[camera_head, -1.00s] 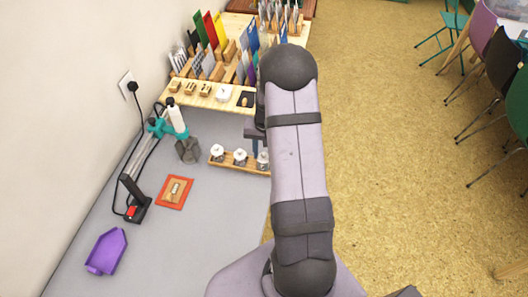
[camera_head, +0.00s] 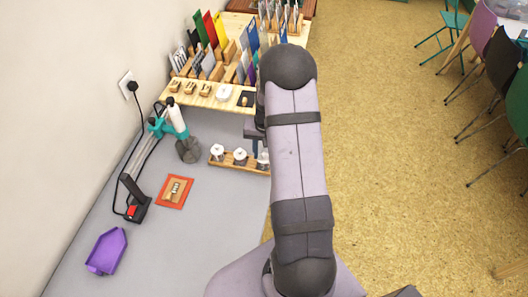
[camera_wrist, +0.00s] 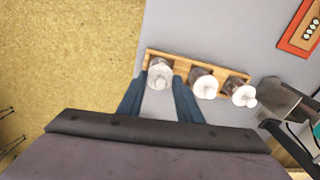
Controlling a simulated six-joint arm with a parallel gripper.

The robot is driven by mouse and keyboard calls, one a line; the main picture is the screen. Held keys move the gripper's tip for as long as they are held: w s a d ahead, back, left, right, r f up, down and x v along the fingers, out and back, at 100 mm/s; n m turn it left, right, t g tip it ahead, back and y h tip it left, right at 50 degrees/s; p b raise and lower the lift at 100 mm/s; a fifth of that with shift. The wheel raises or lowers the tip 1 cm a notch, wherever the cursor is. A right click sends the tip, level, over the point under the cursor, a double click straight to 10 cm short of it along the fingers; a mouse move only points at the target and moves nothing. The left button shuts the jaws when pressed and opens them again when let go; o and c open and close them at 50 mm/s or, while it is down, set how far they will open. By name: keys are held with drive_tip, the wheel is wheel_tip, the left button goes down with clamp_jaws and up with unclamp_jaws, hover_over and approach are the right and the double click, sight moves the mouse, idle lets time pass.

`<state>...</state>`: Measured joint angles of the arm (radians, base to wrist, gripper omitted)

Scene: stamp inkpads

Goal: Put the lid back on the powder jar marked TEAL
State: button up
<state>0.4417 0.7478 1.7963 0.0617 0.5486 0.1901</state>
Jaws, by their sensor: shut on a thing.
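Three small jars with white tops stand in a row in a wooden rack. In the head view they are the left jar (camera_head: 217,152), the middle jar (camera_head: 240,156) and the right jar (camera_head: 263,159), partly behind my arm. My gripper (camera_wrist: 160,78) has its two blue fingers on either side of the white lid (camera_wrist: 160,72) at the left end of the row in the wrist view. It is shut on that lid. I cannot tell whether the lid rests on its jar. No jar marking is readable, so I cannot tell which is TEAL.
The wooden rack (camera_wrist: 218,76) stands on the grey table (camera_head: 160,250). A teal-and-grey tool stand (camera_head: 157,127), an orange-red mat (camera_head: 174,192) and a purple tray (camera_head: 106,251) lie to the left. A wooden shelf (camera_head: 210,100) with upright cards is behind.

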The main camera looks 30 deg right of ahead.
drive_tip(key=o, duration=1.6)
drive_tip(key=shift+c, duration=0.2)
drive_tip(key=shift+r, duration=0.1)
drive_tip(key=shift+r+p, duration=2.8)
drive_tip(key=shift+r, duration=0.65)
clamp_jaws()
drive_tip(key=shift+f+b, duration=1.65)
drive_tip(key=shift+f, duration=0.75)
